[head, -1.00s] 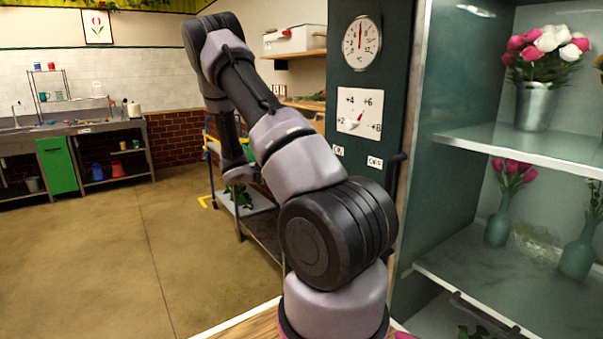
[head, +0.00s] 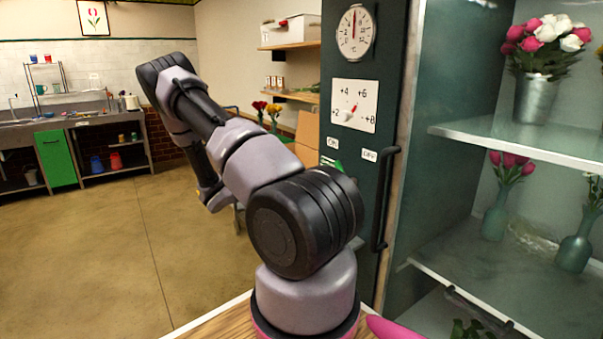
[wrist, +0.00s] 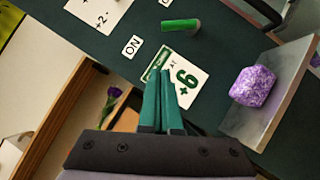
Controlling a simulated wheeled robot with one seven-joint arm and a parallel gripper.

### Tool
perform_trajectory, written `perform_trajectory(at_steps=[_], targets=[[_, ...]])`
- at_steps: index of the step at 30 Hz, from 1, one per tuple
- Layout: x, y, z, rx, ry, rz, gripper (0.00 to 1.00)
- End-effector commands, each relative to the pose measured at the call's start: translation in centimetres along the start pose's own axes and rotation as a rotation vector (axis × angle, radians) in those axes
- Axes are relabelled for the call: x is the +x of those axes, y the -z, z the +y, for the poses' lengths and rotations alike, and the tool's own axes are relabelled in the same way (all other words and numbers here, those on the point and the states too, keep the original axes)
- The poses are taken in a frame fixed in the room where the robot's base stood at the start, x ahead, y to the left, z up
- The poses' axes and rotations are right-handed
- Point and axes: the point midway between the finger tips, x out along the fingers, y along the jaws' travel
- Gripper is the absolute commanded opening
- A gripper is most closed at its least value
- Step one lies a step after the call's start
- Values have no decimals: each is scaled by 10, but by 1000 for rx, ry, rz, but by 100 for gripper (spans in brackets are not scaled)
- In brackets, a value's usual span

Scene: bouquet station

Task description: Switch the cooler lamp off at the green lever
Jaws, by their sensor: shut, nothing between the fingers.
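In the wrist view the green lever (wrist: 180,25) stands out from the dark green panel (wrist: 225,30), beyond my fingertips. The ON label (wrist: 131,47) is to its left. In the head view the ON label (head: 332,143) and the OFF label (head: 369,155) sit side by side below the dial (head: 354,105). The lever cannot be made out there, and my arm hides my gripper.
A metal ledge (wrist: 285,80) carries a purple block (wrist: 252,86) close to the right of my fingers. A black upright handle (head: 385,198) stands on the panel's right side. Glass shelves with vases (head: 497,212) are to the right. Open floor (head: 90,250) is at left.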

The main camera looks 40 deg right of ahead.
Motion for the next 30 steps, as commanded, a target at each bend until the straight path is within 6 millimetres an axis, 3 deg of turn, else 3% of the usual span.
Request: perform_trajectory(at_steps=[13,21,30], targets=[[92,-1,-1,-1,4,-3,0],[114,-25,0,-1,2,0,0],[117,-28,0,1,1,1,0]])
